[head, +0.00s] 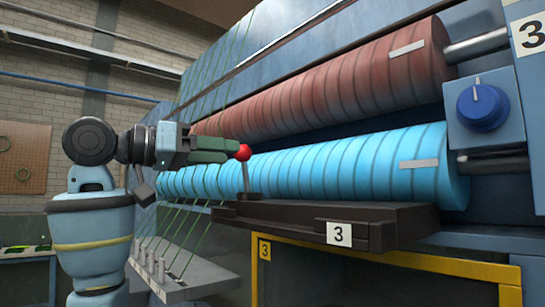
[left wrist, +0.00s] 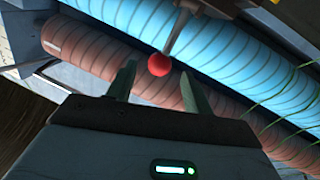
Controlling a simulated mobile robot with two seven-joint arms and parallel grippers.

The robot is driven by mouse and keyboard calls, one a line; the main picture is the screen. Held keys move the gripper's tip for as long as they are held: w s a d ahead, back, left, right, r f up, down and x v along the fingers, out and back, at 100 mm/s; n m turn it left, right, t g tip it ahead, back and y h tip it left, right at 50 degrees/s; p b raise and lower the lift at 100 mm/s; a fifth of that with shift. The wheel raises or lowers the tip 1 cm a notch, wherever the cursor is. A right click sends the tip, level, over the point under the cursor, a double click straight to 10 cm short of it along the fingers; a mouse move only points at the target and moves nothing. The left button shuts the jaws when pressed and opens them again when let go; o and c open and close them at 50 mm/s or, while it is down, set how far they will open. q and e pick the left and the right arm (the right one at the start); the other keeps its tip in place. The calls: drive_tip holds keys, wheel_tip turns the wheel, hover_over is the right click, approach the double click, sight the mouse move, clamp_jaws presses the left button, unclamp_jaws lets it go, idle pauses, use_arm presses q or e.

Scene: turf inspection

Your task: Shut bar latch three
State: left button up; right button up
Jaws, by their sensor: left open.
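The bar latch labelled 3 is a dark bar (head: 290,212) in front of the blue roller. Its lever (head: 246,178) stands about upright at the bar's left part and ends in a red ball knob (head: 243,152). My left gripper (head: 226,151) reaches in from the left with its green fingers at the knob's height. In the left wrist view the knob (left wrist: 159,64) shows between the tips of the spread, open fingers (left wrist: 160,72); I cannot tell if they touch it. The lever's foot is partly cut off there. My right gripper is not in view.
A red-brown roller (head: 330,85) lies above a light-blue roller (head: 330,168). A blue dial (head: 482,108) sits on a box at the right. A yellow frame (head: 390,258) runs below the bar. Green threads (head: 180,230) slant down to a shelf with pegs.

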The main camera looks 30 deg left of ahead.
sight(244, 173)
use_arm(q)
drive_tip(key=shift+x, duration=3.55)
clamp_jaws()
